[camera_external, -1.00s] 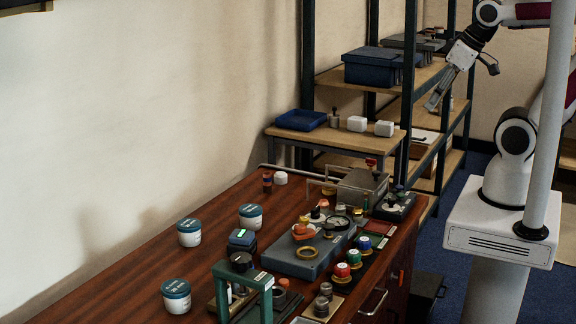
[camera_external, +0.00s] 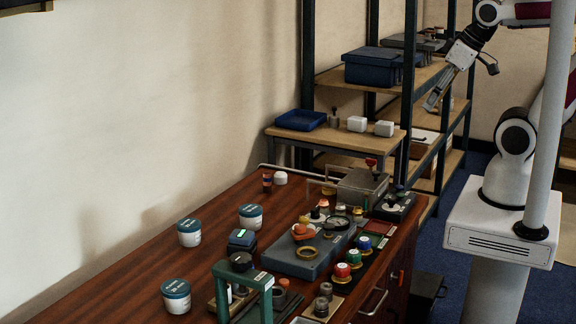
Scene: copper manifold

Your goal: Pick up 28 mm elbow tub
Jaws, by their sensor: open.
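Three white tubs with teal lids stand upright on the left part of the wooden bench: a front tub (camera_external: 176,297), a left tub (camera_external: 189,233) and a back tub (camera_external: 251,217). Their labels are too small to read, so I cannot tell which is the 28 mm elbow tub. My gripper (camera_external: 431,105) is open and empty. It points down and left in front of the shelving, up and to the right of the bench, well apart from all three tubs.
The bench (camera_external: 130,265) has clear wood around the tubs. A green frame (camera_external: 243,273), a grey-blue case (camera_external: 300,262) and several coloured knobs crowd its right side. Metal shelving (camera_external: 410,100) with blue bins (camera_external: 372,68) stands behind. A pale pole rises beside my base.

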